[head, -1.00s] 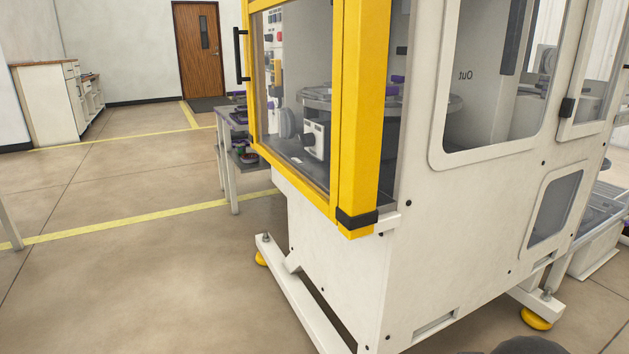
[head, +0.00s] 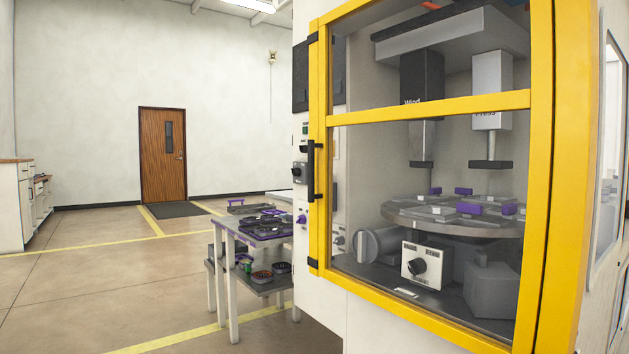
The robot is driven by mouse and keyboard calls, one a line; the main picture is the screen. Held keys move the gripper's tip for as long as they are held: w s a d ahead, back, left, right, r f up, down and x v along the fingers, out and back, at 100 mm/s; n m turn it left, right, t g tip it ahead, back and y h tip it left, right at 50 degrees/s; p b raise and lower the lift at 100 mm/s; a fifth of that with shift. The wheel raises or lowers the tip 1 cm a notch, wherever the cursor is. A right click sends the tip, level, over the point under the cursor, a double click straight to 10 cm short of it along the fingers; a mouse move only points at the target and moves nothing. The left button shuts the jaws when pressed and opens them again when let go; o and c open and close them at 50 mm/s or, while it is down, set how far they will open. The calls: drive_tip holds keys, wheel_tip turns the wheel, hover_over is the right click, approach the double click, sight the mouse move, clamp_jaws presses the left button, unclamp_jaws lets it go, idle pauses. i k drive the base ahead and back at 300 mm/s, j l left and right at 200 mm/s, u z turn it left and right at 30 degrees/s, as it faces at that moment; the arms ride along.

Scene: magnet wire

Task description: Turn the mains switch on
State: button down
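The machine is a white cabinet with a yellow-framed glass door (head: 430,105), which looks shut. On the narrow panel left of the door is a dark rotary switch (head: 299,172), seen at a steep angle, with a purple knob (head: 301,219) lower down. Inside, behind the glass, a white box with a black rotary knob (head: 419,265) stands below the round table (head: 455,222). No label tells me which of these is the mains switch, and I cannot read their positions. My gripper is not in view.
A side table (head: 234,237) with black and purple trays stands left of the machine, close to its panel. A black door handle (head: 312,170) sticks out from the yellow frame. The floor (head: 110,285) at the left is clear. A wooden door (head: 162,155) is at the back.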

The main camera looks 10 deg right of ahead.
sight(296, 172)
drive_tip(key=i+j, duration=0.2)
drive_tip(key=j, duration=0.15)
drive_tip(key=i+j, duration=0.25)
drive_tip(key=i, duration=0.25)
drive_tip(key=i+j+u, duration=0.1)
drive_tip(key=i, duration=0.4)
drive_tip(key=j, duration=0.1)
